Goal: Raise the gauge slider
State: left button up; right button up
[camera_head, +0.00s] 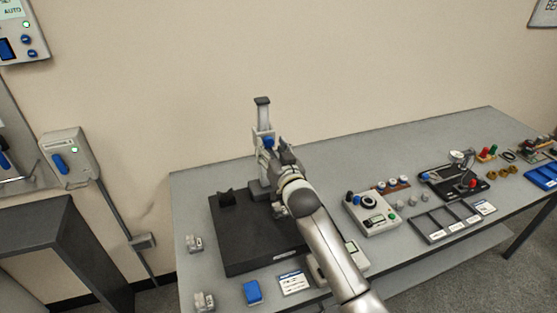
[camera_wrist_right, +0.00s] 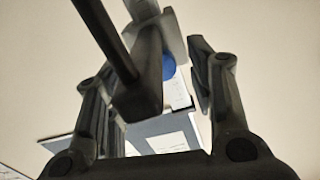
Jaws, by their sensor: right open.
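The gauge is a light upright column (camera_head: 262,113) with a dark cap, standing on a black base plate (camera_head: 240,243). The gauge slider (camera_head: 267,141), pale with blue on it, sits on the column and is partly hidden by my right gripper (camera_head: 284,152). In the right wrist view, the open fingers of my right gripper (camera_wrist_right: 165,72) stand on either side of a dark bar and block, grey parts and a blue round part (camera_wrist_right: 169,64). I cannot tell whether a finger touches the slider. My left gripper is not in view.
The grey table (camera_head: 340,155) is clear behind the gauge. A control box (camera_head: 372,212), a grey tray (camera_head: 432,236) and a small dial stand (camera_head: 459,180) stand to the right. A blue block (camera_head: 252,292) and a label card (camera_head: 293,283) lie at the front.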

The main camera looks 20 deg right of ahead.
jog(key=s, duration=1.1)
jog(key=shift+s+d, duration=0.2)
